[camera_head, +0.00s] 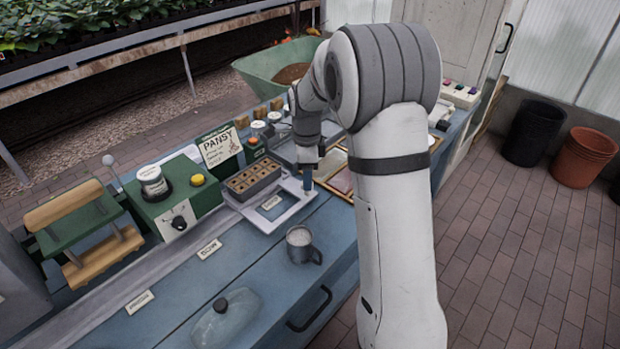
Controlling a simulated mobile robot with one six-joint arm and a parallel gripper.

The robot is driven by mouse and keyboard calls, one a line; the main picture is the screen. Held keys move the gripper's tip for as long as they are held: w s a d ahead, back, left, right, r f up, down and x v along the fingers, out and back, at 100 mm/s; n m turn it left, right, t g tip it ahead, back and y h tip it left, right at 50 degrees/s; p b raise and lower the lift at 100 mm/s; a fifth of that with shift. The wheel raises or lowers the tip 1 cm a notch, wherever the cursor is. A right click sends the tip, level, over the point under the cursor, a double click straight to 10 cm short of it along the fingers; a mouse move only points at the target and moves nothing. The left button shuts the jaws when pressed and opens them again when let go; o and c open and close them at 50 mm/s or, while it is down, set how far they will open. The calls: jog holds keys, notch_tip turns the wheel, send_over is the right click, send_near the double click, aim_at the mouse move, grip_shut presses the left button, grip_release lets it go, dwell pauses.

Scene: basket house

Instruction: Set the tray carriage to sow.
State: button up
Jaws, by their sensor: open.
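The tray carriage (268,213) is a pale grey frame on the blue bench. A dark tray with brown cells (252,180) sits at its back left, close to the green machine (172,196). A small white label (209,249) on the bench front seems to read SOW. My gripper (308,184) points down at the right end of the carriage, by a small blue upright part. It is open, but its fingers are small and partly hidden, and I cannot tell whether they touch that part.
A grey mug (302,245) stands in front of the carriage. A clear lidded dish (225,318) lies nearer me. A PANSY card (219,146) and small jars stand behind. A green scoop-shaped bin (277,66) is at the back.

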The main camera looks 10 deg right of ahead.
jog(key=shift+f, duration=1.1)
jog(key=shift+c, duration=0.2)
